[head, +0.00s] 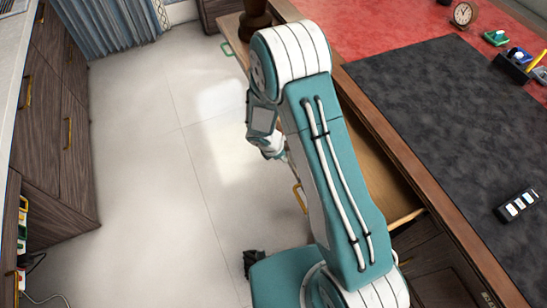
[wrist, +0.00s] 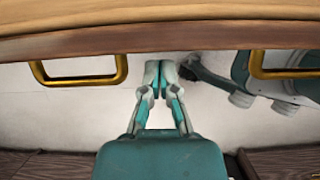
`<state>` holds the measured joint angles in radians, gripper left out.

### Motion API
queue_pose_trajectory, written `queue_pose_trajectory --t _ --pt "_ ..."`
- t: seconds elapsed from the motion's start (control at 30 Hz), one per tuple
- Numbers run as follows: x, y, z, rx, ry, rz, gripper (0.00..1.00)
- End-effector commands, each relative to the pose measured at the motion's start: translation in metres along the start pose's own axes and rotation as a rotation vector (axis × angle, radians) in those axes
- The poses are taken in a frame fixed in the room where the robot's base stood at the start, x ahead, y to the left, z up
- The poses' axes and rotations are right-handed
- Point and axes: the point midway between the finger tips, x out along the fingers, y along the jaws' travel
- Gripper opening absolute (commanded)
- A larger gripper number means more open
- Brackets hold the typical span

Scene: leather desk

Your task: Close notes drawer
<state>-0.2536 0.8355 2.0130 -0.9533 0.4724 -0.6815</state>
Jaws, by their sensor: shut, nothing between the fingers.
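A wooden desk drawer (head: 378,178) is pulled out below the desk top; its pale inside shows to the right of my arm. Its front (wrist: 200,38) spans the top of the wrist view, with a brass handle (wrist: 78,80) at left and another (wrist: 285,73) at right. My gripper (wrist: 160,68) is shut and empty, with its fingertips just below the drawer front's edge, between the two handles. Contact cannot be told. In the head view my arm hides much of the drawer and the gripper's fingertips. I see no label naming the drawer.
The red desk top (head: 385,25) carries a dark mat (head: 450,110), a clock (head: 463,14) and a black button device (head: 518,205). Wooden cabinets (head: 60,120) line the left. Pale floor (head: 165,170) between is clear.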

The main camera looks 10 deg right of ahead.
Motion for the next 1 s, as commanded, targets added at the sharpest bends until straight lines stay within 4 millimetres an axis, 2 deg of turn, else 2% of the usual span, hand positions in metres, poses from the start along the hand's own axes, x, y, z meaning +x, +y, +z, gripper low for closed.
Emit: queue_pose_trajectory --t 0.57,0.77,1.0 --pt "0.004 0.0 0.01 0.0 -0.001 -0.001 0.0" --pt "0.014 -0.001 0.034 0.004 -0.001 -0.003 0.0" --pt "0.036 -0.001 0.089 0.006 0.0 -0.004 0.0"
